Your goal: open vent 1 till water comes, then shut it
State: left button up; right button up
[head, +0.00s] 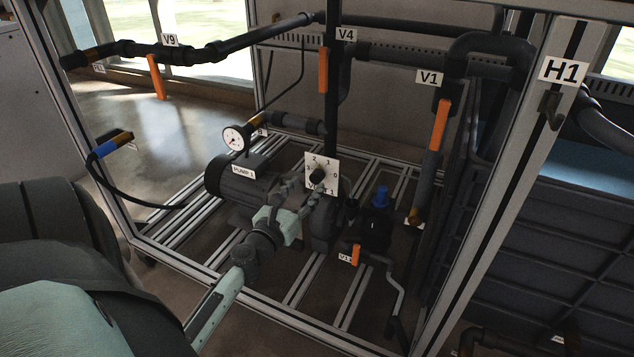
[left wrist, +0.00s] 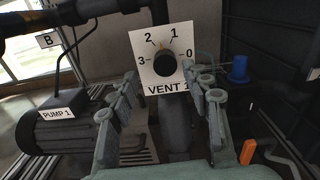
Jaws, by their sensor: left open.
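The vent 1 plate (head: 328,163), white and marked 0 to 3, stands upright above the pump. Its dark round knob (head: 317,176) also shows in the left wrist view (left wrist: 167,66); its orange pointer (left wrist: 162,46) lies between 1 and 2. The plate in that view (left wrist: 184,49) reads VENT 1. My left gripper (head: 301,190) is open in front of the plate. In the wrist view its fingers (left wrist: 160,78) stand either side of the knob's lower front, with gaps; I cannot tell the depth left. I make out no running water. My right gripper is not in view.
Pump 1 (head: 238,184) and a gauge (head: 235,138) are left of the plate. A blue cap (head: 381,196), an orange-handled valve (head: 355,254) and a bent pipe (head: 396,290) are to its right. Orange levers hang by V9 (head: 157,78), V4 (head: 323,70) and V1 (head: 440,124). A frame post (head: 500,180) stands right.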

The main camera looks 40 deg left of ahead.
aim_at(315, 180)
pick_arm(q)
jog(key=d+v, duration=0.1)
jog(key=v, duration=0.3)
jog(key=shift+m, duration=0.3)
jog(key=shift+p+x, duration=0.3)
jog(key=shift+x, duration=4.4)
jog(key=shift+a+r, duration=0.1)
grip_shut()
